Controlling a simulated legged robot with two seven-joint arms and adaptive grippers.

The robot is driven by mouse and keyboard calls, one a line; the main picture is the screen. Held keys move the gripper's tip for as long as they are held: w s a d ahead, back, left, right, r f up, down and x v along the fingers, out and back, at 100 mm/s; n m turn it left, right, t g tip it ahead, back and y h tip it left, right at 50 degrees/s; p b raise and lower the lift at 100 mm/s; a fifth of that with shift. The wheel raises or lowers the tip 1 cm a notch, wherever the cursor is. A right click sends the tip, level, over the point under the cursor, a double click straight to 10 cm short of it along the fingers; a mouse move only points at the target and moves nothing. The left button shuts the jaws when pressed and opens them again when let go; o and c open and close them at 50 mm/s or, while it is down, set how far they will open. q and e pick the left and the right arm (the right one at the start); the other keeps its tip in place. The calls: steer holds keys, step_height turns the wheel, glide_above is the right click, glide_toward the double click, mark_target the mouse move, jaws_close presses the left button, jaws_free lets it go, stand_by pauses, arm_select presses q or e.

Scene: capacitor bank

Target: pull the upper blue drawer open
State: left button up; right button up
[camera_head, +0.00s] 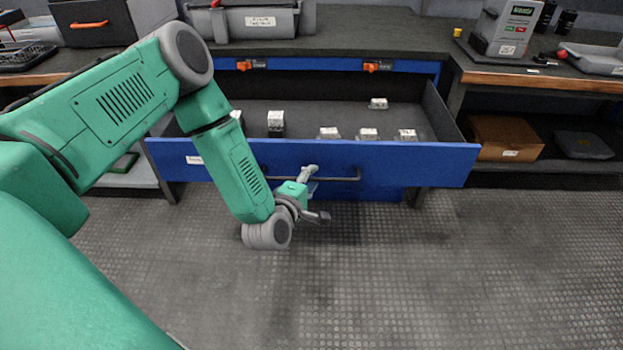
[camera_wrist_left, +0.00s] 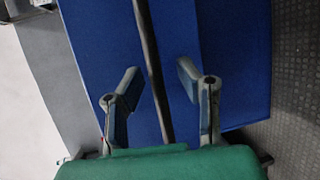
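The upper blue drawer (camera_head: 415,163) is pulled well out from the workbench, and its inside shows. Its dark bar handle (camera_head: 346,179) runs along the front panel. My left gripper (camera_head: 312,190) is at the handle, in front of the panel. In the left wrist view the open fingers (camera_wrist_left: 155,85) stand on either side of the handle bar (camera_wrist_left: 152,60), with gaps between fingers and bar. My right gripper is in neither view.
Several small white-topped parts (camera_head: 368,133) stand in the drawer. A blue rail with orange latches (camera_head: 371,67) runs under the worktop (camera_head: 370,32). A cardboard box (camera_head: 505,137) sits on the right shelf. The floor (camera_head: 450,265) in front is clear.

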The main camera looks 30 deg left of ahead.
arm_select(q)
steer(key=v, duration=1.1)
steer(key=shift+s, duration=0.4)
steer(key=shift+f, duration=0.1)
